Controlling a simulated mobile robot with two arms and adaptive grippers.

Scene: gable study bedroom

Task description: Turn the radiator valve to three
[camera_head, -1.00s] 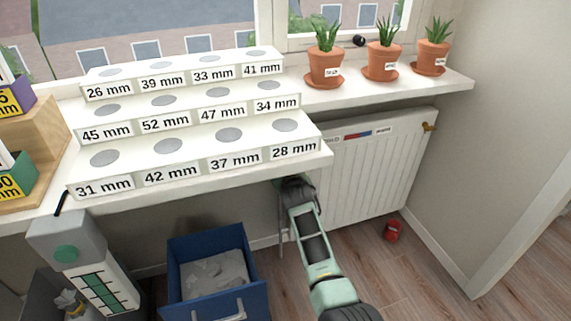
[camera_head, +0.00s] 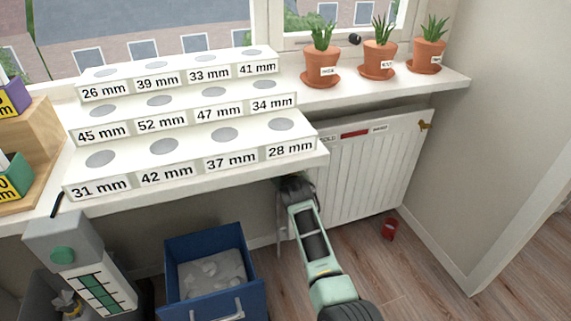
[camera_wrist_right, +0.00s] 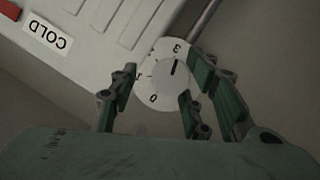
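The radiator (camera_head: 370,170) is a white ribbed panel below the windowsill. Its round white valve dial (camera_wrist_right: 160,82) shows in the right wrist view, with the digits 3 and 0 and a black line pointing toward the 3. My right gripper (camera_wrist_right: 163,76) has its green fingers on both sides of the dial, close against its rim. In the head view my right gripper (camera_head: 292,190) is under the shelf edge, left of the radiator, and the valve is hidden there.
A red strip (camera_head: 355,133) between labels tops the radiator; the wrist view shows its COLD label (camera_wrist_right: 47,35). A stepped stand (camera_head: 190,150) with size labels overhangs. Potted plants (camera_head: 378,60) stand on the sill. A blue bin (camera_head: 212,272) and a red object (camera_head: 390,229) are on the floor.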

